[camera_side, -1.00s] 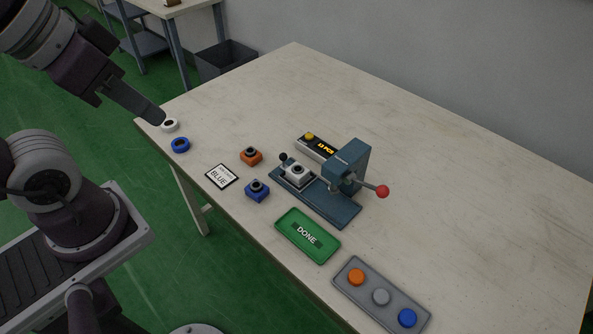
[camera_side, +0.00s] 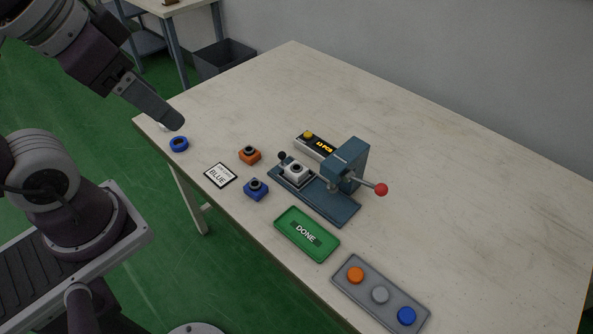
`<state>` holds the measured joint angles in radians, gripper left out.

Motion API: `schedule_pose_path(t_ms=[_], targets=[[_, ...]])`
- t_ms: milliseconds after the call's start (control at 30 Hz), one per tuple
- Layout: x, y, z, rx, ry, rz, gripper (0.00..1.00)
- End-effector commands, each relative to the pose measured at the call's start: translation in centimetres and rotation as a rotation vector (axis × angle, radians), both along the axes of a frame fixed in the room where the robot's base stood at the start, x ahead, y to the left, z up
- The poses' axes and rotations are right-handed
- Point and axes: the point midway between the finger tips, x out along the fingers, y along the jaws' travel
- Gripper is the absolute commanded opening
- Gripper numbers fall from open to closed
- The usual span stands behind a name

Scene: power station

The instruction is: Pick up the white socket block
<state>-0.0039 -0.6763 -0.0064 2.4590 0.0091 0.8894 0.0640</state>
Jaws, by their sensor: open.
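The white socket block (camera_side: 294,173) sits upright on the blue-grey press base, left of the press head. A dark round opening shows on its top. My gripper (camera_side: 176,122) is at the table's left corner, above the surface and well apart from the block. It is open, and no object shows between its fingers, though the gap is seen edge-on. It hides most of a white ring (camera_side: 163,127) behind it.
The press (camera_side: 346,166) with a red-knobbed lever (camera_side: 381,189) stands beside the block. Nearby are an orange block (camera_side: 250,155), a blue block (camera_side: 256,189), a blue ring (camera_side: 179,144), a BLUE card (camera_side: 220,175), a green DONE tray (camera_side: 307,233), a button panel (camera_side: 381,295) and a counter (camera_side: 316,145). The right side is clear.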

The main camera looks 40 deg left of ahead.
Motion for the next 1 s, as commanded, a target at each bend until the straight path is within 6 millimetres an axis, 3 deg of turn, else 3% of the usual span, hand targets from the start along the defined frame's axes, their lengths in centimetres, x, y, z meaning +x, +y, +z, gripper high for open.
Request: schedule_pose_path(t_ms=[133,267,367,400,500,600,700,1000], targets=[[7.5,0.4,-0.4,0.155,0.119,-0.274,0.65],[15.5,0.6,-4.1,0.271,0.229,-0.596,0.65],[20.9,0.5,-9.2,0.324,0.300,-0.854,0.65],[22.7,0.5,-11.8,0.335,0.325,-0.955,0.65],[26.0,0.3,-18.2,0.349,0.363,-1.182,0.65],[27.5,0.1,-23.5,0.349,0.380,-1.348,0.65],[28.1,0.0,-26.6,0.345,0.384,-1.441,0.65],[27.9,0.2,-31.1,0.342,0.388,-1.474,0.65]])
